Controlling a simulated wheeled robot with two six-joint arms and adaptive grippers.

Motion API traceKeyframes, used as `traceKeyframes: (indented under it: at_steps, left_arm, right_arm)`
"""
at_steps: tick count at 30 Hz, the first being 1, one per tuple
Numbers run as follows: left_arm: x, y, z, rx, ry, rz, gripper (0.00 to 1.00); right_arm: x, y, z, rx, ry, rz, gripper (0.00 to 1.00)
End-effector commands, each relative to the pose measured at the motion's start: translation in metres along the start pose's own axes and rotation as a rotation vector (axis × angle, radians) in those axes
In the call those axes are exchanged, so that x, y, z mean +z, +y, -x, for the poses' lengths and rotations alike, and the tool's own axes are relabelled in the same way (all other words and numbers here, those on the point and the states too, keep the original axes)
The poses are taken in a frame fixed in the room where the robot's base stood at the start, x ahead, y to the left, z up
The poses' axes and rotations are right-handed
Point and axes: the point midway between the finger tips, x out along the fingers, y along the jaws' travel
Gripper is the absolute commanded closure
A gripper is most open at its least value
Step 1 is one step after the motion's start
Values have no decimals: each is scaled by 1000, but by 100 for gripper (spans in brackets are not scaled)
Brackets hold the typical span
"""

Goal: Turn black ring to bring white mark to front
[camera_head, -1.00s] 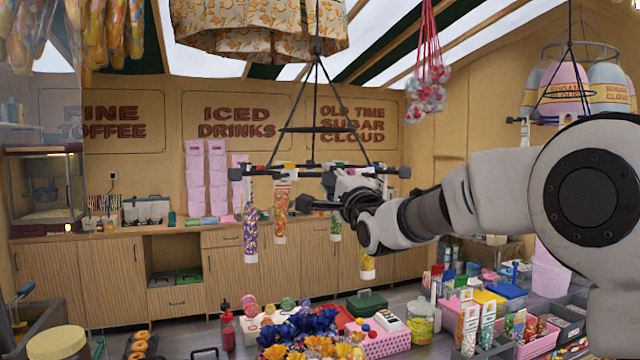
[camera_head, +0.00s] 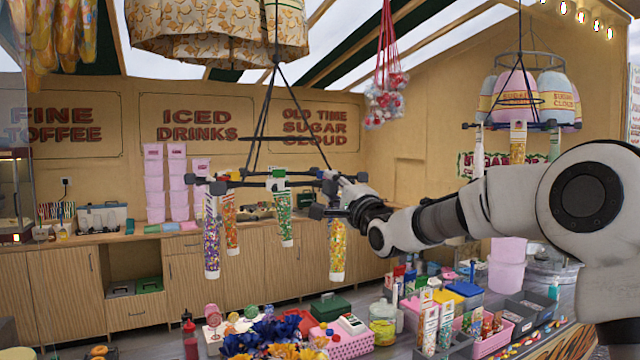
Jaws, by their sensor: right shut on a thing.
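The black ring (camera_head: 246,184) hangs on thin black rods from above, left of centre, with small dark end blocks around it. Several sweet tubes hang from it: a purple multicoloured one (camera_head: 212,246), an orange one (camera_head: 229,222), a green one (camera_head: 284,222) and a yellow one (camera_head: 337,246). My right gripper (camera_head: 328,207) is shut on the ring's right side, and its fingers hide part of it. White and green patches show along the ring. I cannot tell which is the white mark. My left gripper is not in view.
A red net of balls (camera_head: 386,98) hangs behind.

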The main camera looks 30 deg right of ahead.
Motion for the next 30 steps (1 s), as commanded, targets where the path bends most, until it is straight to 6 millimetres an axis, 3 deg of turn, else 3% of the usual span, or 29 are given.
traceKeyframes:
  at_steps: [4,11,24,30]
  left_arm:
    - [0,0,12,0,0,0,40]
    - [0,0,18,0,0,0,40]
    - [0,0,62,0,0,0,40]
    - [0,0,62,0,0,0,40]
  right_arm:
    - [-18,-2,-3,1,2,-3,82]
    - [-28,0,-6,2,1,-2,82]
    - [-74,3,-25,3,2,-2,82]
    - [-79,8,-25,2,0,0,82]
